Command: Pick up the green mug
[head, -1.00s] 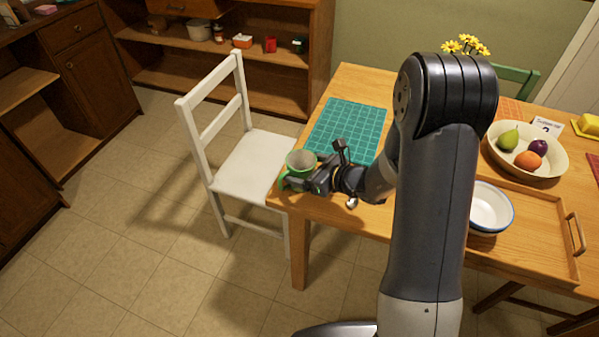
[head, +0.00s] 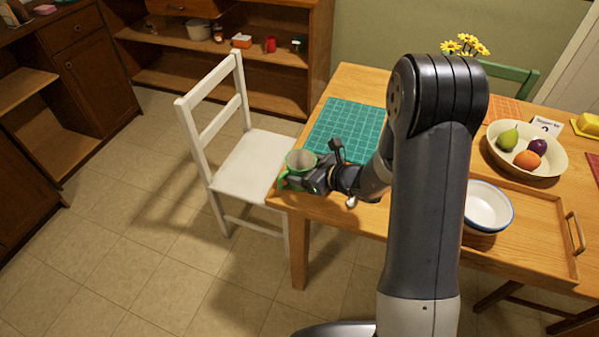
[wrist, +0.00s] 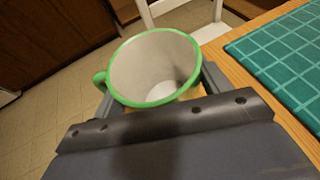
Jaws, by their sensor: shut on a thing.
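The green mug (head: 299,161) is at the near left corner of the wooden table in the head view. It is upright, with a green rim and a pale inside. My gripper (head: 296,178) is shut on it, coming from the right. In the wrist view the mug (wrist: 155,68) sits between the two fingers of my gripper (wrist: 155,88), with its handle to the left. The mug looks empty. Its base is hidden, so I cannot tell whether it touches the table.
A teal grid mat (head: 347,131) lies on the table (head: 362,78) behind the mug. A white chair (head: 245,165) stands close on the left. A wooden tray (head: 535,215) with a white bowl (head: 488,206) and a fruit dish (head: 497,158) are on the right.

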